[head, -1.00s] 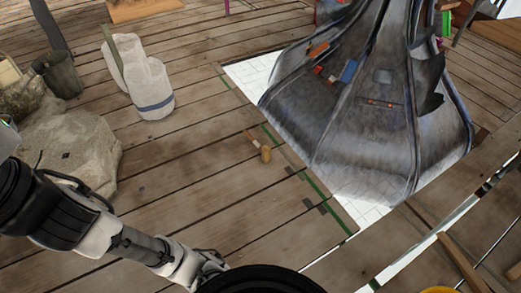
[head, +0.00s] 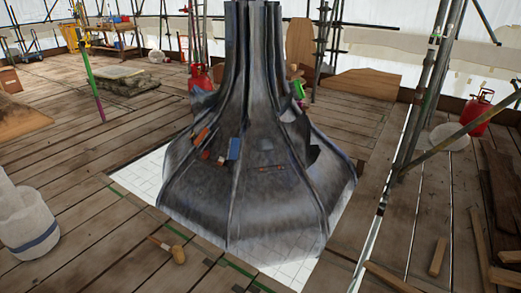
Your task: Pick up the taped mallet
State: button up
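A small mallet (head: 178,255) lies on the floorboards at the lower left of the head view, close to the near left side of the grey spire (head: 255,200). It has a tan, barrel-like head and a short handle pointing up and left. A pale band shows on the handle, but it is too small to tell whether it is tape. Nothing touches it that I can see. My gripper and arm are not in this view.
Scaffold poles (head: 425,85) and loose timber (head: 440,255) are at right. Red gas cylinders (head: 478,112) stand further off. Bare boards lie between bucket and mallet.

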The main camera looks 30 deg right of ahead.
aim_at(177, 251)
jog(key=i+j+z, duration=0.45)
jog(key=i+j, duration=0.6)
jog(key=i+j+z, duration=0.35)
jog(key=i+j, duration=0.55)
jog(key=i, duration=0.3)
